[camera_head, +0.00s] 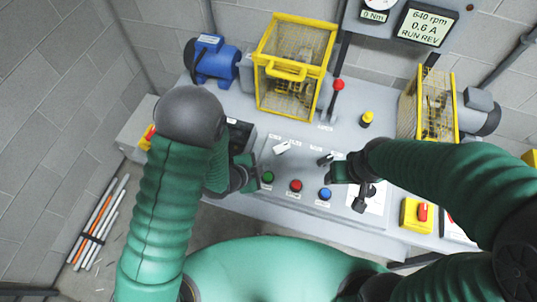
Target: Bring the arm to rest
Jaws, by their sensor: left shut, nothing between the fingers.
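My left arm comes in from the left in green sleeving, with a dark rounded elbow. My left gripper (248,172) is small and dark. It is shut and empty, over the bench panel just left of the green button (267,177). I cannot tell whether it touches the panel. My right arm reaches in from the right, and its gripper (337,172) is above the panel near the blue button (325,194). Its fingers are too small and dark to tell open from shut.
The grey bench (345,140) carries a red button (295,186), a red-knobbed lever (338,86), a yellow mesh guard (290,65), a blue motor (215,62) and another yellow guard (428,103). A display (427,27) reads RUN REV. Rods (97,225) lie on the floor at left.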

